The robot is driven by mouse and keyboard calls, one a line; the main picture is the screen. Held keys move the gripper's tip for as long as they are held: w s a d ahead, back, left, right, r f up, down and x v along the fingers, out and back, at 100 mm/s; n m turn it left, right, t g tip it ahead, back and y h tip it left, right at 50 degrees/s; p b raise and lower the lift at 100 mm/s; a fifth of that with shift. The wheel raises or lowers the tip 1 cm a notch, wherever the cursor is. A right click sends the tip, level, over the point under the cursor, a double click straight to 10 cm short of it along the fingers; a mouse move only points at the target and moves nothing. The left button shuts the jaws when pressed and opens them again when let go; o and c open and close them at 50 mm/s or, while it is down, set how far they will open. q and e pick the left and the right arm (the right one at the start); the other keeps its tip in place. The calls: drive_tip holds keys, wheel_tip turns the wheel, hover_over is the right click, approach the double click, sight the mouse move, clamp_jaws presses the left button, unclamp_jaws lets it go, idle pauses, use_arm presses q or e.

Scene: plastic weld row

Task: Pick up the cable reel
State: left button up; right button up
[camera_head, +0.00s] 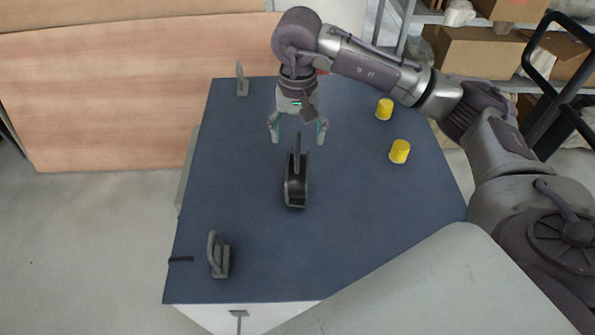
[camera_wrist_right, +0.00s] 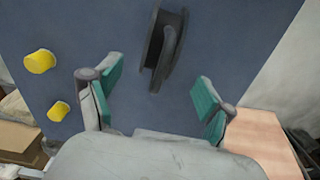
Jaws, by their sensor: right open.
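The cable reel (camera_head: 296,190) is a dark, narrow piece with an upright handle, on the middle of the blue table (camera_head: 260,240). It also shows in the right wrist view (camera_wrist_right: 157,45), at the top middle. My right gripper (camera_head: 298,134) is open and empty, pointing down, and in the head view it appears just behind the reel. In the right wrist view its two green-padded fingers (camera_wrist_right: 158,90) are spread apart, with the reel beyond them and roughly between them. I cannot tell the exact height of the fingers above the reel. My left gripper is not in view.
Two yellow cups (camera_head: 384,109) (camera_head: 399,151) stand on the table's right side. A grey handled piece (camera_head: 218,256) stands near the front left, another (camera_head: 242,80) at the back left. Wooden panels (camera_head: 110,90) stand behind. Table around the reel is clear.

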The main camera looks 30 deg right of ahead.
sight(298, 169)
wheel_tip(298, 169, down, 2)
drive_tip(key=shift+f, duration=0.1)
drive_tip(key=shift+f+p, duration=0.45)
drive_tip(key=shift+p, duration=0.15)
drive_tip(key=f+p, duration=0.1)
drive_tip(key=f, duration=0.1)
drive_tip(key=f+p, duration=0.1)
drive_tip(key=shift+s+a+f, duration=0.1)
drive_tip(key=shift+s+f, duration=0.1)
drive_tip(key=shift+f, duration=0.6)
clamp_jaws()
drive_tip(key=shift+w+r, duration=0.1)
